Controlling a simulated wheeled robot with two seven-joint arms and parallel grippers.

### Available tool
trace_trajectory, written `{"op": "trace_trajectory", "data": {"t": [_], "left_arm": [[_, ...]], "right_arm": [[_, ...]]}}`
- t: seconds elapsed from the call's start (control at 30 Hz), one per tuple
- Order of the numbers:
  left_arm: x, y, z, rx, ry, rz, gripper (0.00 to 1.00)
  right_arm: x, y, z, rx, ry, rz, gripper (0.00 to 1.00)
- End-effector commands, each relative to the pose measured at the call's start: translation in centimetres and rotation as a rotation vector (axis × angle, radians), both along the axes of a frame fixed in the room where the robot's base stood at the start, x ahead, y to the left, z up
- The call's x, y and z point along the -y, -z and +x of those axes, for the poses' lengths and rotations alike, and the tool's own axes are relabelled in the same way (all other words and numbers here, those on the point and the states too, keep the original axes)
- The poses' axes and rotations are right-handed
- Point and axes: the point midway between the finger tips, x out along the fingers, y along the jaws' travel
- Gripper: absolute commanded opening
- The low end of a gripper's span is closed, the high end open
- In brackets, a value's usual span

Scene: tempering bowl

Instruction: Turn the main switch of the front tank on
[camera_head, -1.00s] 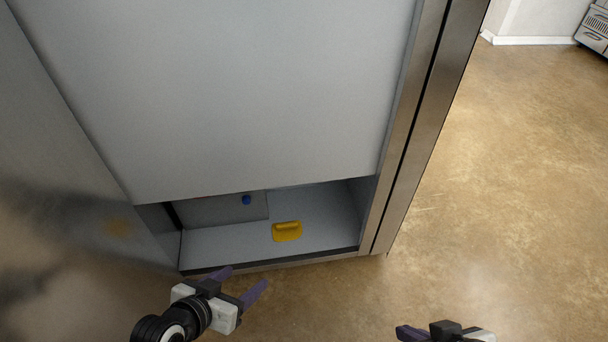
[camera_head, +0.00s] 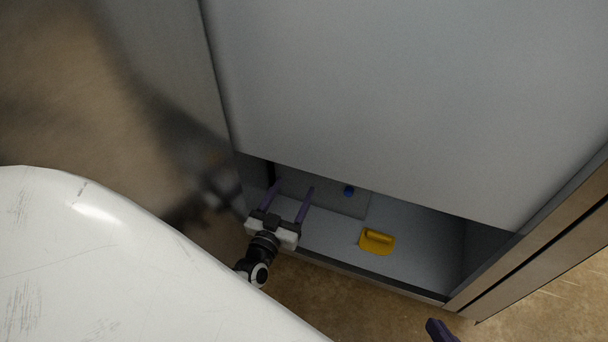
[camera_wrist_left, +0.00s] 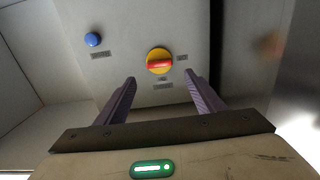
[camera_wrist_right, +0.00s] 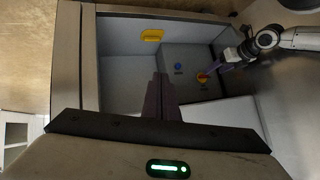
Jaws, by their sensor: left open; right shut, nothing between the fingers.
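The main switch (camera_wrist_left: 158,62) is a red bar handle on a yellow disc, on a grey panel in the low compartment. In the left wrist view the bar lies level across the picture. The switch also shows in the right wrist view (camera_wrist_right: 203,78); I cannot make it out in the head view. My left gripper (camera_head: 294,188) is open at the compartment's mouth. In the left wrist view its fingertips (camera_wrist_left: 160,78) point at the switch, one to each side in the picture; I cannot tell the remaining gap. My right gripper (camera_wrist_right: 160,80) is shut and empty, outside the compartment.
A blue button (camera_wrist_left: 92,39) sits beside the switch on the same panel. A yellow handled piece (camera_head: 377,241) is on the compartment's floor or wall. A large grey panel (camera_head: 400,90) overhangs the opening. A shiny metal wall (camera_head: 150,90) stands close left of my left gripper.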

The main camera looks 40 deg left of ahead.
Motion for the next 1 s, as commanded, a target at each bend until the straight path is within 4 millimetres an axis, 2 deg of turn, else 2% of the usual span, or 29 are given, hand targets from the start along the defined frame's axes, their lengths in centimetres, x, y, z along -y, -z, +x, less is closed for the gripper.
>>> {"op": "trace_trajectory", "data": {"t": [0.1, 0.33, 0.5, 0.77, 1.0], "left_arm": [[-0.6, 0.3, 2.5, 0.003, 0.001, 0.001, 0.62], [-1.3, 0.3, 5.8, 0.000, 0.002, -0.001, 0.62], [-1.6, 0.1, 6.8, -0.002, 0.003, 0.000, 0.62], [-1.6, 0.0, 6.9, -0.002, 0.002, 0.000, 0.62], [-1.6, 0.1, 6.9, -0.002, 0.002, -0.001, 0.24]], "right_arm": [[-0.5, -0.3, 0.1, 0.023, -0.001, 0.033, 0.00], [-1.1, -1.5, 0.2, 0.061, -0.003, 0.088, 0.00], [-1.3, -2.0, 0.2, 0.072, -0.004, 0.105, 0.00], [-1.4, -2.2, 0.2, 0.074, -0.004, 0.107, 0.00], [-1.4, -2.2, 0.2, 0.075, -0.004, 0.108, 0.00]]}}
